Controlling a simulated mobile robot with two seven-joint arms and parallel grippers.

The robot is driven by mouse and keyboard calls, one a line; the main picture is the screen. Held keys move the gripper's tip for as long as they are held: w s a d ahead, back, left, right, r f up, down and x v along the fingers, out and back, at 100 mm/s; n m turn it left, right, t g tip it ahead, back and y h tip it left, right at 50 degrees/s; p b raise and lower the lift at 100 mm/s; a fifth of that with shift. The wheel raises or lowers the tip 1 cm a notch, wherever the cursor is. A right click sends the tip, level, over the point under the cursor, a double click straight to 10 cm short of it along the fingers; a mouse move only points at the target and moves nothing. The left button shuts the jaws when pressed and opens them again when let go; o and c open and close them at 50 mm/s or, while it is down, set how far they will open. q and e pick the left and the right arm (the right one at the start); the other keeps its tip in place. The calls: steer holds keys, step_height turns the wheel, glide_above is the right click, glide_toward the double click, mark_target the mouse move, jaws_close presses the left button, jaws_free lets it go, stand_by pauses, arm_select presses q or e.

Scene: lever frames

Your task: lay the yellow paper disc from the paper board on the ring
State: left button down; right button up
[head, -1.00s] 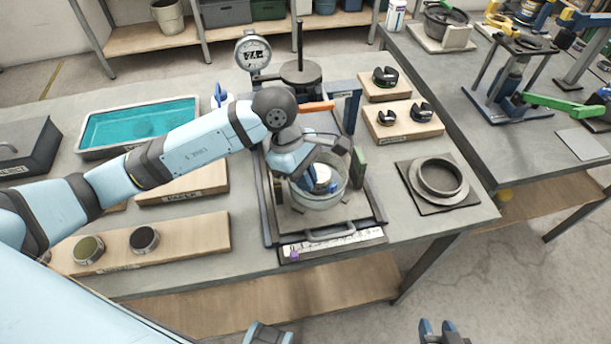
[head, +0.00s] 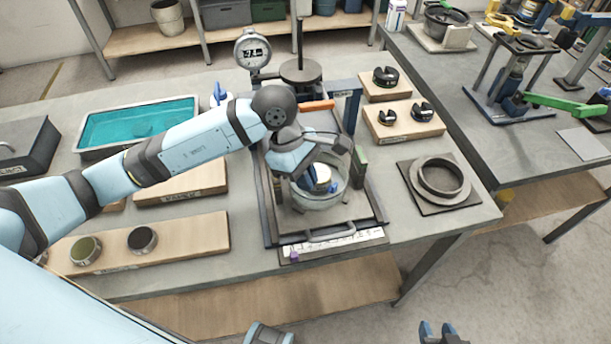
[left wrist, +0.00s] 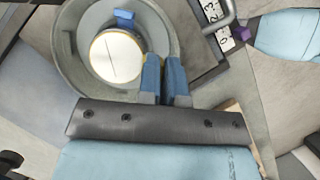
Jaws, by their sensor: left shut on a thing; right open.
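My left gripper (head: 316,184) is shut on a round piece with a pale, cream-yellow top (head: 323,174). In the left wrist view my gripper (left wrist: 137,46) has blue pads at the edge of this piece (left wrist: 112,58), whose top bears a thin dark line. The piece is inside the outline of a grey, round, ring-walled vessel (head: 318,204); I cannot tell whether it touches the bottom. A wooden board (head: 195,240) at the front left bears an olive-topped and a grey-topped round piece. A dark ring (head: 439,178) lies on a plate at the right. My right gripper (head: 440,332) is open and empty.
A dial gauge (head: 252,52) and a post stand behind the vessel. Boards with black slotted pieces (head: 405,120) lie to the right. A teal-filled tray (head: 135,125) is at the left. The bench's front right edge is clear.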

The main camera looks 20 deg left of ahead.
arm_select(q)
steer(key=shift+f, duration=0.1)
stand_by(0.3)
steer(key=c, duration=1.2)
jaws_free()
steer(key=v, duration=1.4)
steer(key=shift+b, duration=0.45)
steer(key=shift+f, duration=0.1)
